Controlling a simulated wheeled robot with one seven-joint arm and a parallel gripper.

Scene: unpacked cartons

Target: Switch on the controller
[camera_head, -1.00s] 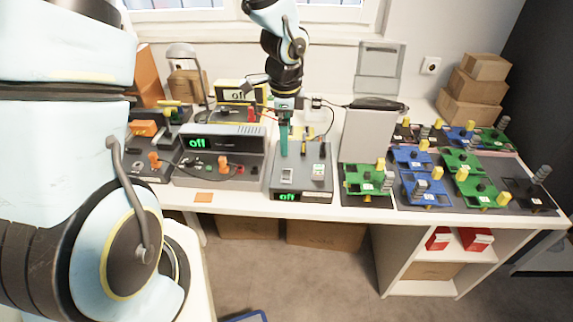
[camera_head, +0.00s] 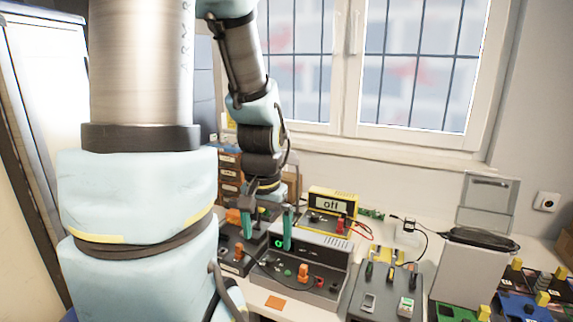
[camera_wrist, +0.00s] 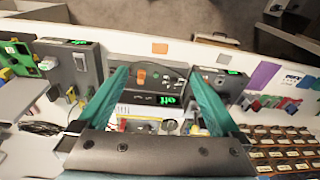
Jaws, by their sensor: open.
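Which unit is the controller is not labelled legibly. A grey box (camera_head: 312,262) with a green display, mostly hidden behind a finger, has an orange switch (camera_head: 303,272) on its front. In the wrist view its display (camera_wrist: 167,100) reads "off" and the orange switch (camera_wrist: 141,77) shows between my fingers. A second box (camera_head: 385,290) with dark levers stands to its right. A dark unit with an orange part (camera_head: 238,252) stands to its left. My gripper (camera_head: 267,226) is open and empty, its teal fingers above the grey box; the wrist view shows both fingertips (camera_wrist: 158,72).
A yellow meter (camera_head: 330,203) reading "off" stands behind the grey box, with red and black leads. An orange card (camera_head: 275,303) lies in front. A grey case (camera_head: 470,265) and circuit boards (camera_head: 525,308) are at right. The window is behind.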

